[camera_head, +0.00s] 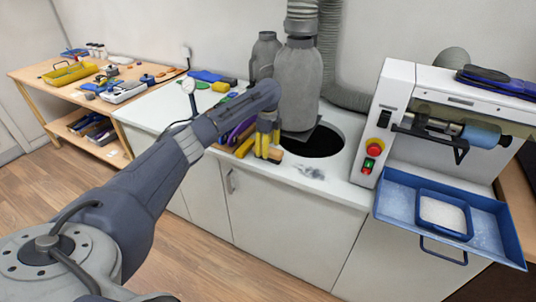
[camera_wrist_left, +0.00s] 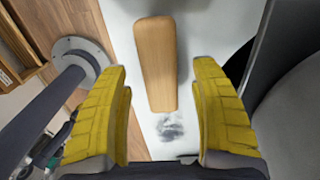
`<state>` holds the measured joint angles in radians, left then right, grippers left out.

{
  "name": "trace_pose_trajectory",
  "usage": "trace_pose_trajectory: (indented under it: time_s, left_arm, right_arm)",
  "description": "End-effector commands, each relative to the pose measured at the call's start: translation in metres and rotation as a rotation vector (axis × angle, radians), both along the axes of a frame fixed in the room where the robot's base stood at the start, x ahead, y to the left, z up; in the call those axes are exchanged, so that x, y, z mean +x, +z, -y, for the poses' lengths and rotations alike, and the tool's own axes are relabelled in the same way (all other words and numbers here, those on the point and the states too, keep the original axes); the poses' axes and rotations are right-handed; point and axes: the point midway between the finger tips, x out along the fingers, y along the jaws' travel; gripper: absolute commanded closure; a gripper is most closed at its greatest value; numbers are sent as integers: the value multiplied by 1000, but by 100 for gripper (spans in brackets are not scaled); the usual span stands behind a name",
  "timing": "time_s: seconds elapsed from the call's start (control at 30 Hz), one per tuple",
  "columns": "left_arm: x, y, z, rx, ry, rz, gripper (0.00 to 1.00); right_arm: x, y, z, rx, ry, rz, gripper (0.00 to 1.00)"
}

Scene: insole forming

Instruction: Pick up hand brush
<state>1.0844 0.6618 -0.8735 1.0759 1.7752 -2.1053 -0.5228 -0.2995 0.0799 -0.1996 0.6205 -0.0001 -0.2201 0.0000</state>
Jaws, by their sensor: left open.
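The hand brush shows as a light wooden piece (camera_wrist_left: 157,60) in the left wrist view, lying on the white counter between my fingers. Its bristles cannot be made out. In the head view, only a small bit of the wood (camera_head: 275,154) shows beside my yellow fingers. My left gripper (camera_head: 266,146) is open, low over the counter near its front edge. In the wrist view its yellow fingers stand on either side of the wood, with a visible gap on both sides. My right gripper is out of view.
A grey dust patch (camera_head: 310,171) lies on the counter in front of a dark round opening (camera_head: 318,143). A grey cylinder (camera_head: 298,85) stands behind it. A machine with a blue tray (camera_head: 393,199) stands at right. A wooden bench (camera_head: 40,74) with tools is at left.

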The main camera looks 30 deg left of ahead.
Motion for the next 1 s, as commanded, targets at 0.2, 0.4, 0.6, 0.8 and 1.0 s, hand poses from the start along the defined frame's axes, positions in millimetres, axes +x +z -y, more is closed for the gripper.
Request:
trace_pose_trajectory:
  time_s: [0.2,0.4,0.6,0.8,1.0]
  left_arm:
    - [0,-14,0,0,0,0,36]
    - [0,-15,0,0,0,1,36]
    - [0,-15,0,0,0,1,50]
    - [0,-15,0,0,0,1,73]
    - [0,-15,0,0,0,1,96]
  right_arm:
    - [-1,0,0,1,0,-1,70]
    - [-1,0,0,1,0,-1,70]
    - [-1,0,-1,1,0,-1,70]
    - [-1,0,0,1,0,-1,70]
    - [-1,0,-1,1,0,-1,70]
